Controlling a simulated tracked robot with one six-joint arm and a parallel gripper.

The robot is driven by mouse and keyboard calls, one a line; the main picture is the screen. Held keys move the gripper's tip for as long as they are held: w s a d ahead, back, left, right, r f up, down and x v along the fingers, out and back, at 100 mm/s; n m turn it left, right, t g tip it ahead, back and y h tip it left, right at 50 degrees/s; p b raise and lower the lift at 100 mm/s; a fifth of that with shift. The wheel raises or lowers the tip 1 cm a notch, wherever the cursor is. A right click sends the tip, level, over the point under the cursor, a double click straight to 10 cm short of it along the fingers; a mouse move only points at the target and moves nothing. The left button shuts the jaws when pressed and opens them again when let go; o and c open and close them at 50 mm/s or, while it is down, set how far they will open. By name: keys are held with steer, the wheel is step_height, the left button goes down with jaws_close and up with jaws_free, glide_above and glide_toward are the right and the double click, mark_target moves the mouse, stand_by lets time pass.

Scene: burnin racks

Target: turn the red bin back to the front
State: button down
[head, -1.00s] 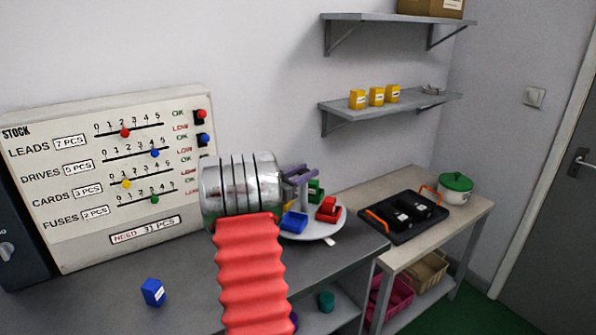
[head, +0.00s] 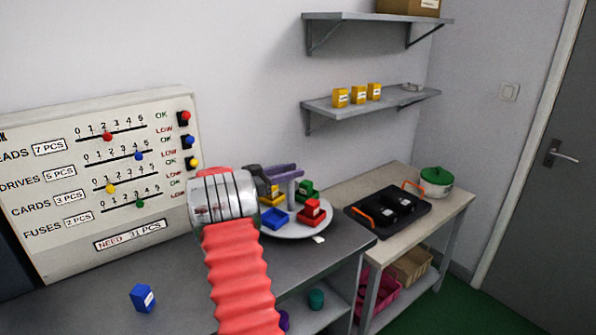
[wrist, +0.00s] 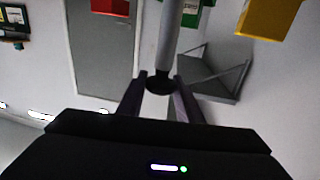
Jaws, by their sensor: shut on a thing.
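The red bin (head: 312,211) stands at the right of a round pale turntable (head: 296,232). It also shows at the top of the wrist view (wrist: 110,6). A green bin (head: 306,188) is behind it, a yellow bin (head: 272,196) at back left and a blue bin (head: 274,218) at front left. A grey upright post (head: 291,194) rises among the bins. My gripper (head: 297,173) is at the post's top. In the wrist view, the purple fingers (wrist: 159,84) are shut around the post's dark end (wrist: 160,83).
The turntable is on a grey bench (head: 180,285) with a loose blue block (head: 143,298) at front left. A stock board (head: 100,185) stands behind. A side table at right holds a black tray (head: 385,232) and a green-lidded pot (head: 436,181). Wall shelves (head: 375,103) are above.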

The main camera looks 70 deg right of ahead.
steer(key=shift+s, duration=0.3)
steer(key=c, duration=1.5)
jaws_free()
steer(key=shift+o, duration=1)
steer(key=shift+w, duration=0.1)
steer(key=shift+r, duration=0.1)
step_height(320, 180, up, 10)
steer(key=shift+f, duration=0.1)
